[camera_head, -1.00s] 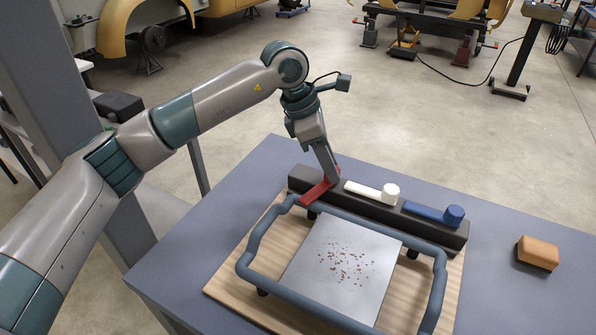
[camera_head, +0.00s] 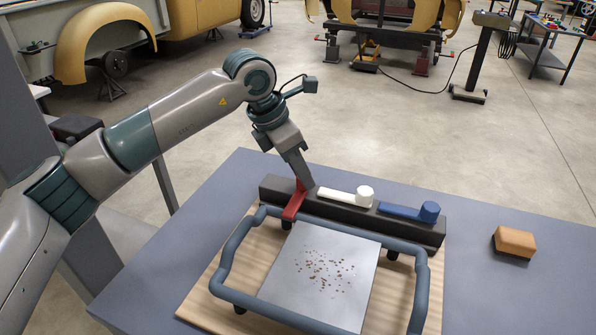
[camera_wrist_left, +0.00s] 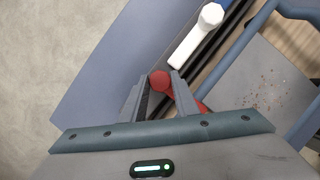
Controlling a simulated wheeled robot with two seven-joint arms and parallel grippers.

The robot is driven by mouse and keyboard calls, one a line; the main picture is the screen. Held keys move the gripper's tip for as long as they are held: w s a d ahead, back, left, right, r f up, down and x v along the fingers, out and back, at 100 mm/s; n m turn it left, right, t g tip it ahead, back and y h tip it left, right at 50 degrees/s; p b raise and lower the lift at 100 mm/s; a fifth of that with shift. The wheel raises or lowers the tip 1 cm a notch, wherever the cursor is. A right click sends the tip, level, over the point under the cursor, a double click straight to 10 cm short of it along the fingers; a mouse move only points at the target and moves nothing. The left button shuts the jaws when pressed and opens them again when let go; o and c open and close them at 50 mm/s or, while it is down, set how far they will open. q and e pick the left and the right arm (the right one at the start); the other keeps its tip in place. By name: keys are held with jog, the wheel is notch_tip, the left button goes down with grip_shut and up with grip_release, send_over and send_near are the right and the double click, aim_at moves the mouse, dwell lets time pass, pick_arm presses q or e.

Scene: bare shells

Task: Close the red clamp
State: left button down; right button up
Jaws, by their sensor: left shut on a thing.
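The red clamp (camera_head: 293,206) sits at the left end of a dark bar (camera_head: 408,227). Its arm points across the bar's front and over the far rail of the blue-grey tube frame (camera_head: 231,250), unlike its neighbours. My left gripper (camera_head: 304,184) comes down from above and is shut on the red clamp. In the left wrist view, the round red end of the clamp (camera_wrist_left: 160,80) is between the two fingers, and its arm runs off to the lower right, partly hidden by a finger. My right gripper is not in view.
A white clamp (camera_head: 345,196) and a blue clamp (camera_head: 405,211) lie along the same bar. A grey sheet with brown specks (camera_head: 320,268) lies inside the frame on a wooden board (camera_head: 205,290). An orange-brown block (camera_head: 515,241) sits at the right. The blue-grey table (camera_head: 470,290) is otherwise clear.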

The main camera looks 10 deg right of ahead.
pick_arm(q)
jog(key=c, duration=1.4)
grip_release()
jog(key=shift+r, duration=0.1)
jog(key=shift+a+r, duration=0.25)
jog(key=shift+r, duration=0.25)
jog(key=b+v, duration=0.1)
jog(key=v, duration=1.5)
jog(key=shift+s+b, duration=0.1)
jog(key=shift+b, duration=0.25)
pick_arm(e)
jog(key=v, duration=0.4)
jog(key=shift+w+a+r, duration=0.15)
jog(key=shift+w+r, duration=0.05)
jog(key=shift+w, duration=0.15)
